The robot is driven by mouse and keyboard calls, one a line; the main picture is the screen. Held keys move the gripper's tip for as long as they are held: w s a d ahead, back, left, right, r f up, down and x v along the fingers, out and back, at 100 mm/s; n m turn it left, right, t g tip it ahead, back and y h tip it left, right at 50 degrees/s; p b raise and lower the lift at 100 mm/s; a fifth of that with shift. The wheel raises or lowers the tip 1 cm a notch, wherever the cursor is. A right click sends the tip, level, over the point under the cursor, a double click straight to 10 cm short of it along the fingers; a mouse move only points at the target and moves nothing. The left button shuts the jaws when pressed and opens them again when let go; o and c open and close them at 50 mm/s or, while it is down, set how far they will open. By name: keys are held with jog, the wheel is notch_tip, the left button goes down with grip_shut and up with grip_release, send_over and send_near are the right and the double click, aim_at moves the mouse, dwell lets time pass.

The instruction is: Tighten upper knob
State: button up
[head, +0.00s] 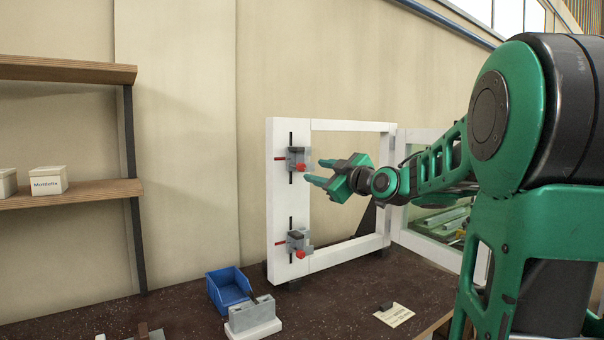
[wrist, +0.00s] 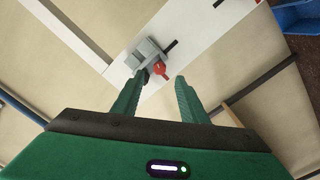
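The upper knob (head: 300,167) is red and sits on a grey clamp (head: 296,154) on the left upright of the white frame (head: 278,215). In the wrist view the red knob (wrist: 161,68) and its grey clamp (wrist: 146,54) lie just beyond the fingertips. My gripper (head: 318,172) is open, with its green fingers pointing at the knob from the right. The fingers (wrist: 158,80) are apart, with nothing seen between them. A lower red knob (head: 300,254) sits on a second grey clamp (head: 297,240) further down the same upright.
A blue bin (head: 229,288) and a grey block on a white base (head: 252,314) stand on the dark bench (head: 330,310) below the frame. A labelled card (head: 394,315) lies at the right. Wooden shelves (head: 70,193) with white boxes (head: 48,180) are at the left.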

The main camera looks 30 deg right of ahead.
aim_at(303, 168)
jog(key=w, duration=0.7)
jog(key=shift+w, duration=0.15)
jog(key=c, duration=1)
jog(key=shift+a, duration=0.2)
jog(key=shift+d, duration=0.1)
